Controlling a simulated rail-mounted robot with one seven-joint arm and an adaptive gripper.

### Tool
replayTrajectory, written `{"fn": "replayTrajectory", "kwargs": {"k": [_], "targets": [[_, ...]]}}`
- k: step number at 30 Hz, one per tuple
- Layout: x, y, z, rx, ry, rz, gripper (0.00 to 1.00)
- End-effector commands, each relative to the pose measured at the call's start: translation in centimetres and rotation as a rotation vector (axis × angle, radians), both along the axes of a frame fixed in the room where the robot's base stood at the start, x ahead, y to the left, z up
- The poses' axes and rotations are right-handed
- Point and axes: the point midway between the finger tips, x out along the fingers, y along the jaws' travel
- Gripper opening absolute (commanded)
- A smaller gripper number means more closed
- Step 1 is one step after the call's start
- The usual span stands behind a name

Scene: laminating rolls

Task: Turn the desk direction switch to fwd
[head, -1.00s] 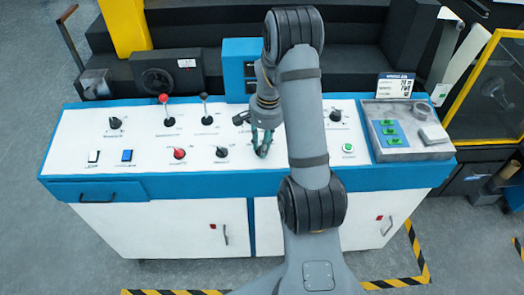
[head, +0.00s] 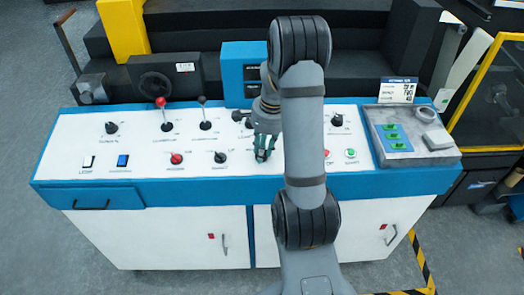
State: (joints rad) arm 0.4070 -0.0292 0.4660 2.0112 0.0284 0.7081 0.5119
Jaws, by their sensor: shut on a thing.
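The control desk (head: 140,142) has a white sloped top with several dark knobs, levers and buttons. My gripper (head: 264,155) is low over the desk's front row, right of a black rotary knob (head: 220,157). Its teal fingers point down at the panel and are close together, shut on a small control. I take that control to be the direction switch; the fingers hide it, so its pointer setting cannot be seen. The labels are too small to read.
Left are a red-topped lever (head: 161,103), a black lever (head: 202,101) and a red button (head: 177,158). Right are a green button (head: 351,153) and a grey tray (head: 440,152) with green pieces. A blue box (head: 235,65) stands behind the gripper. My arm covers part of the panel.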

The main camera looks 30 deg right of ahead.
Motion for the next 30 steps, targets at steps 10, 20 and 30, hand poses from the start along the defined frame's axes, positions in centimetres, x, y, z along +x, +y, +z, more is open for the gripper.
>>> {"fn": "replayTrajectory", "kwargs": {"k": [10, 20, 30], "targets": [[-0.4, 0.0, -0.2, 0.004, 0.011, -0.004, 0.34], [-0.2, -0.1, 0.5, 0.002, 0.003, -0.002, 0.34], [-0.8, -0.8, 7.0, 0.0, 0.0, -0.003, 0.34]]}}
